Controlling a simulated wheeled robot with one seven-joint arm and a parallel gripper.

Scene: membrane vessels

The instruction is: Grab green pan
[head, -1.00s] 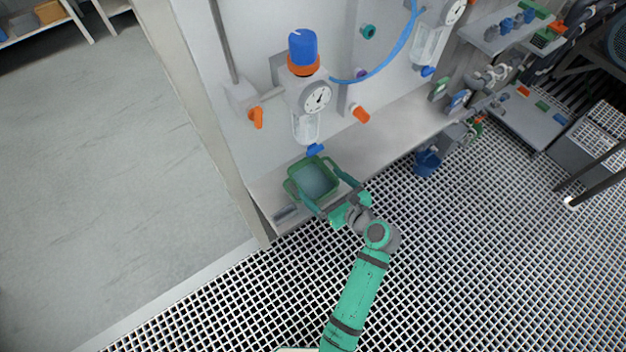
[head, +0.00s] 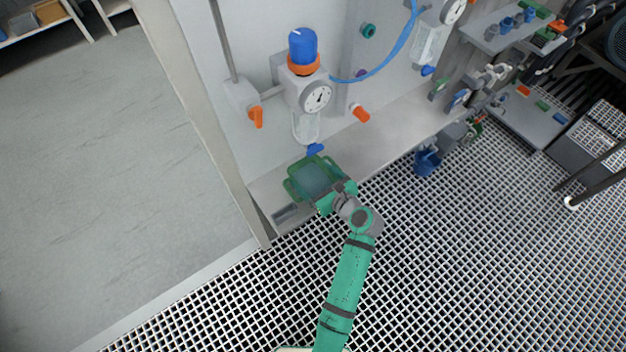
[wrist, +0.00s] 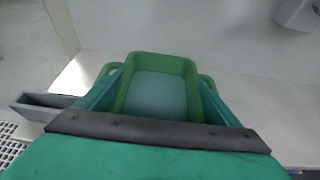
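The green pan (head: 313,179) is a shallow square tray with raised rims and side handles. It sits upright on the pale ledge below the gauge unit. In the wrist view the pan (wrist: 158,95) lies straight ahead, with its lighter floor visible and empty. My gripper (head: 320,185) is at the pan's near side. In the wrist view my gripper (wrist: 158,78) has its two teal fingers spread wide, one along each side of the pan. Any gap between fingers and walls is too small to judge. The dark palm bar hides the pan's near edge.
A grey open-topped holder (wrist: 45,105) is left of the pan on the ledge (head: 385,150). A gauge unit (head: 308,95) with a blue knob hangs on the wall, its blue outlet (head: 315,149) just above the pan. The ledge to the right is clear.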

